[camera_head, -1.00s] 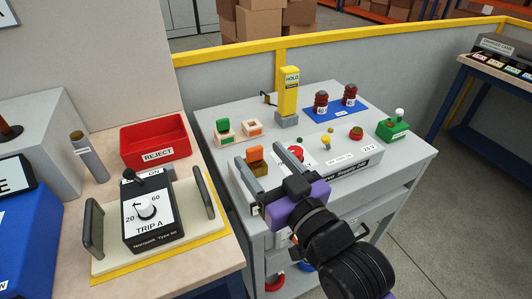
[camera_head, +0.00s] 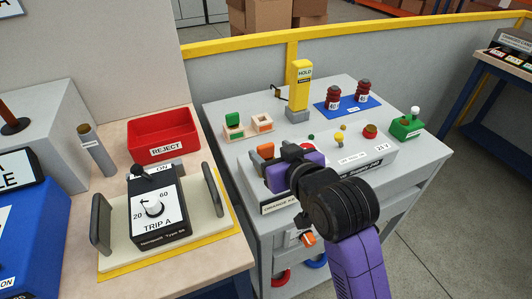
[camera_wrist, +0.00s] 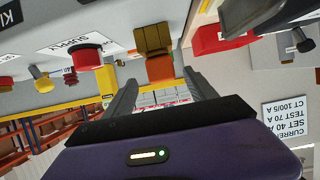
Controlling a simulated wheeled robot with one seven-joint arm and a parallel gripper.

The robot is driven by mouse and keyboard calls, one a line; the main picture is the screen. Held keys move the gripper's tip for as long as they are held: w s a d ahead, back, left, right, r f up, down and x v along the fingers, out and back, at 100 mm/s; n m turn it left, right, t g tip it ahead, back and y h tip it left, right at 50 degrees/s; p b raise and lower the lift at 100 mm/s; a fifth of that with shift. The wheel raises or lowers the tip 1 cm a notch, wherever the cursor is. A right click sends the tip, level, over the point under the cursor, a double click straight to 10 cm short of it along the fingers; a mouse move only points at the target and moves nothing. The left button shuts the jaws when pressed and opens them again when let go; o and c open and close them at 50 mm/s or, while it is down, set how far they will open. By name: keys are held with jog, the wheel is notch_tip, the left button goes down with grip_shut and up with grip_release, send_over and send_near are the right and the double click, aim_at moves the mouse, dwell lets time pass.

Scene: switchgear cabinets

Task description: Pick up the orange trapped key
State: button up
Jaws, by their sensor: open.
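The orange trapped key (camera_head: 265,150) stands upright in a brass-coloured lock (camera_wrist: 153,38) on top of the grey test box (camera_head: 345,160). My gripper (camera_head: 276,160) is at the left end of that box, close to the key, and partly hides it and the lock in the head view. In the wrist view the orange key (camera_wrist: 160,70) shows between and just beyond the two fingertips of my open gripper (camera_wrist: 161,80). A gap shows on each side of the key, and no finger visibly touches it.
A red emergency-type button (camera_wrist: 88,57) and a yellow knob (camera_wrist: 41,80) stand on the box near the key. Behind it are a green key block (camera_head: 233,123) and a yellow HOLD post (camera_head: 301,84). A red REJECT bin (camera_head: 164,134) is on the left bench.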

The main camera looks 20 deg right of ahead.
aim_at(267, 149)
jog(key=shift+x, duration=1.85)
jog(key=shift+a, duration=0.15)
grip_shut()
jog(key=shift+r, duration=0.1)
